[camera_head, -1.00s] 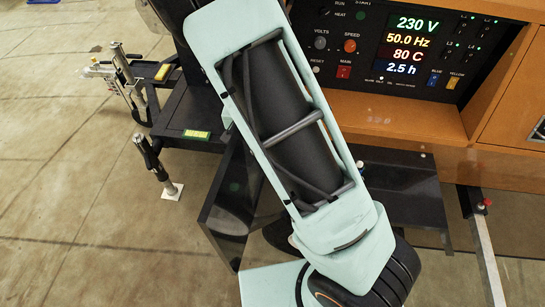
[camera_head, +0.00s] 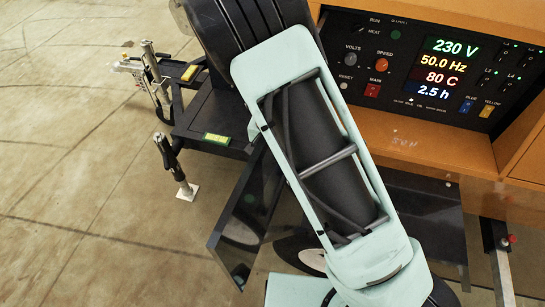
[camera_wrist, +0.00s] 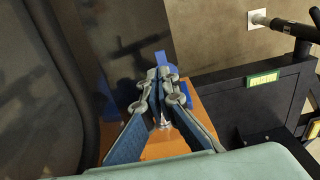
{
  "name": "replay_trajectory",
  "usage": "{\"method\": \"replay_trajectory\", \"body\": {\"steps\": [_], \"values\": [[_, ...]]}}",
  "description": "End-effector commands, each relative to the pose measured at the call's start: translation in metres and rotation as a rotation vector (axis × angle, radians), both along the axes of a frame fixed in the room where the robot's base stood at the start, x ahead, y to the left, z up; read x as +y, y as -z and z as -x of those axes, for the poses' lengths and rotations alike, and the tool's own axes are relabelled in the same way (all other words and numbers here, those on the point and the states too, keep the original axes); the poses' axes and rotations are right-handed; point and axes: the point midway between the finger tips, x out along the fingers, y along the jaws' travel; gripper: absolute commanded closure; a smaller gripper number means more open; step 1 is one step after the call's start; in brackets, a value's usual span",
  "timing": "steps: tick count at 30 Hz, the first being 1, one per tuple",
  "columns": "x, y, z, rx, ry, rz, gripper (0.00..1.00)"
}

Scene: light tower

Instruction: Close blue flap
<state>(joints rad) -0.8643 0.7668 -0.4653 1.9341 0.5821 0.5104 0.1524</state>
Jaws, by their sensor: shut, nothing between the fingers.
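My gripper (camera_wrist: 162,78) shows only in the wrist view, with its two fingers together and nothing visible between them. Bright blue patches show around it: one just beyond the fingertips (camera_wrist: 161,58) and one beside the right finger (camera_wrist: 184,92). They look like parts of a blue flap, mostly hidden behind the fingers. I cannot tell whether the fingers touch it or how far the flap stands open. An orange surface (camera_wrist: 168,143) lies below the fingers. No blue flap can be made out in the head view, where my arm blocks much of the machine.
The orange light tower body carries a lit control panel (camera_head: 440,70) at upper right. A dark glossy panel (camera_head: 243,222) stands beside my arm. A black frame with a green-yellow label (camera_head: 216,138) and a jack leg (camera_head: 173,160) are at left. Open floor lies farther left.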

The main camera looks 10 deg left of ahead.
Motion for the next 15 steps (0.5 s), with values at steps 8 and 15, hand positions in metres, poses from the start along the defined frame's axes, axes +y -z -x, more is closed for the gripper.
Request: {"method": "replay_trajectory", "body": {"steps": [8, 15], "values": [[-0.002, 0.059, -0.004, 0.001, 0.001, 0.002, 1.0], [-0.001, 0.091, -0.007, 0.0, 0.0, 0.001, 1.0]]}}
